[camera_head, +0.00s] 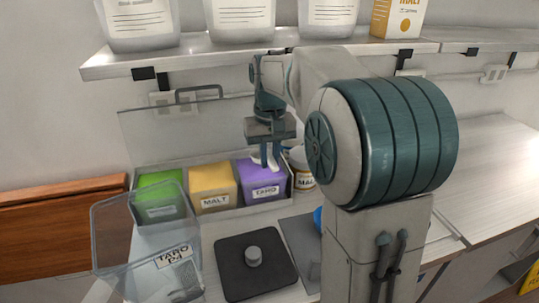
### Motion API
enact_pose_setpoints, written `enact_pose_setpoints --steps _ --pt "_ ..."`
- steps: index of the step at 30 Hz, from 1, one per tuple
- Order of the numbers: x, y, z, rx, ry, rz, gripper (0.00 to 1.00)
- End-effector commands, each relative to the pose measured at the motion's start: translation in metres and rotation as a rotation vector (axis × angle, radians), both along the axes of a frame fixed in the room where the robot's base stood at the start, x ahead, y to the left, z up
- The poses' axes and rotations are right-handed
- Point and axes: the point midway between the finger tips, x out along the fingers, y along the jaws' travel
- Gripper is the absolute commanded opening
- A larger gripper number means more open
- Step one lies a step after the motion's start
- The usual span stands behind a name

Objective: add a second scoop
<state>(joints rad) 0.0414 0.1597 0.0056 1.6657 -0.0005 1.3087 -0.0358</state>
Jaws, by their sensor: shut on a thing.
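A clear container (128,236) labelled taro stands at the front left, with some pale contents low down.
The yellow malt bin (212,185) and green bin (160,196) stand left of the taro bin. A malt jar (307,181) is close on its right. A black plate with a grey knob (254,257) lies in front. A shelf (205,57) with tubs overhangs behind. The right counter (490,170) is clear.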

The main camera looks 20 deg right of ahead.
Motion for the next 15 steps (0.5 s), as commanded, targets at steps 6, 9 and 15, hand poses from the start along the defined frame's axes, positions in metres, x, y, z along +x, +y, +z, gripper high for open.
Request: enact_pose_setpoints --steps 6,9,15 --pt "0.000 0.000 -0.026 0.000 0.001 0.000 0.00" --pt "0.000 0.000 -0.036 0.000 0.001 0.000 0.00" --pt "0.000 0.000 -0.056 0.000 0.001 0.000 0.00"
